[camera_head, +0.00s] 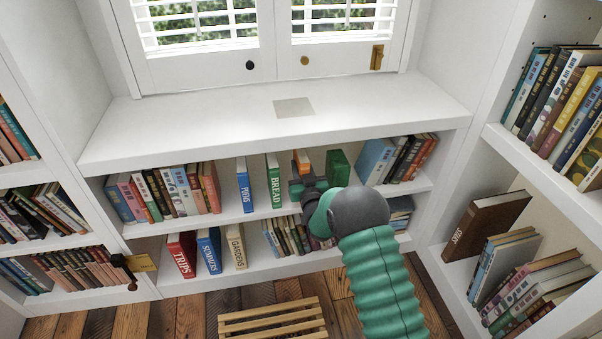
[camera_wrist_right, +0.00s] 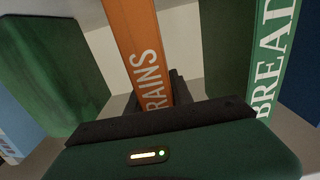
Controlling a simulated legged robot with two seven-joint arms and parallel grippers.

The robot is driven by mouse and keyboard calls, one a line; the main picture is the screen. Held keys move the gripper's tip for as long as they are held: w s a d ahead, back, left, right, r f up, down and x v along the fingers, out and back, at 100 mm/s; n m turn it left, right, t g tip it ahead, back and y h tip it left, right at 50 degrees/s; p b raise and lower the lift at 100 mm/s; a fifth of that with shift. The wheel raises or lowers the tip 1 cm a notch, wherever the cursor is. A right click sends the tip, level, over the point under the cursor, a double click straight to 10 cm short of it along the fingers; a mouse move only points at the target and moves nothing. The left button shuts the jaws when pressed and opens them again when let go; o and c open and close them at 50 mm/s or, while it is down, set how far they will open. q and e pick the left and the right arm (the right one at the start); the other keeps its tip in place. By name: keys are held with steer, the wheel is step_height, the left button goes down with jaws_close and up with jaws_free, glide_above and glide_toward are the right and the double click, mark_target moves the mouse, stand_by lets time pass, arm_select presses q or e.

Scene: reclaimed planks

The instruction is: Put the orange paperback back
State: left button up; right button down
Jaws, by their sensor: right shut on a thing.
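The orange paperback (camera_head: 302,157) stands on the upper shelf under the window seat, between the white-and-green BREAD book (camera_head: 273,180) and a plain green block-like book (camera_head: 338,168). In the right wrist view the orange paperback (camera_wrist_right: 139,50) shows white letters ending in "RAINS" on its spine. My right gripper (camera_head: 305,182) reaches into the shelf and is shut on the lower part of the orange paperback; its dark fingers also show in the right wrist view (camera_wrist_right: 155,100). The gripper hides the book's lower end, so I cannot tell whether it touches the shelf. My left gripper is not in view.
In the right wrist view there are gaps on both sides of the orange paperback, towards the green block (camera_wrist_right: 50,65) and the BREAD book (camera_wrist_right: 272,60). The blue POEMS book (camera_head: 244,185) stands further left. A slatted wooden stool (camera_head: 272,318) is on the floor below.

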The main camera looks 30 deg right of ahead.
steer(key=c, duration=1.1)
jaws_free()
steer(key=shift+s, duration=0.15)
steer(key=s+a+n+g+y+p, duration=0.1)
steer(key=s+a+g, duration=0.4)
steer(key=s, duration=0.8)
steer(key=s+a+n+g+y+p, duration=0.1)
steer(key=s+a+g, duration=0.4)
steer(key=s, duration=0.7)
steer(key=s+a+n+g+y+p, duration=0.1)
steer(key=s+a, duration=0.5)
steer(key=s, duration=0.7)
steer(key=shift+s+f+g+y+p, duration=0.2)
steer(key=shift+g+y+p, duration=0.3)
steer(key=shift+g, duration=0.45)
steer(key=shift+s+f+g+y+p, duration=0.15)
steer(key=shift+g+y+p, duration=0.15)
steer(key=shift+g+p, duration=0.45)
steer(key=shift+r, duration=0.15)
